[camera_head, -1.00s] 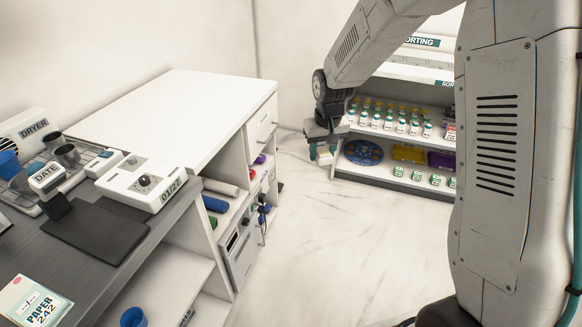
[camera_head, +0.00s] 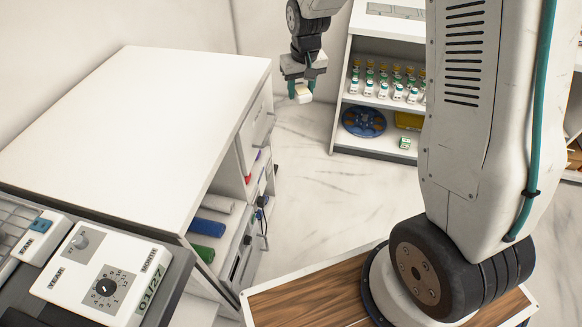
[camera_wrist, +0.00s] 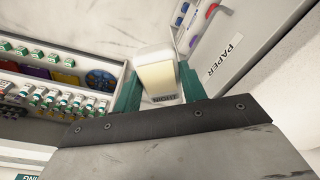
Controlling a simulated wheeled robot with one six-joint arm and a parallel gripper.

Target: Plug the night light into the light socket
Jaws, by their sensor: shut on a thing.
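My gripper (camera_head: 301,89) is at the top middle of the head view, raised above the floor between the white cabinet and the shelf unit. Its teal fingers are shut on the night light (camera_head: 303,93), a small cream and white block. In the wrist view the night light (camera_wrist: 159,76) sits between both fingers of my gripper (camera_wrist: 160,88), with a label reading "NIGHT" on its near face. I cannot make out the light socket in any view.
A white cabinet (camera_head: 130,120) with a bare top and open side shelves stands at left. A shelf unit (camera_head: 345,110) with small bottles and a blue reel (camera_head: 364,121) stands behind. The marble floor (camera_head: 310,190) between them is clear. A device with dials (camera_head: 100,275) sits at front left.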

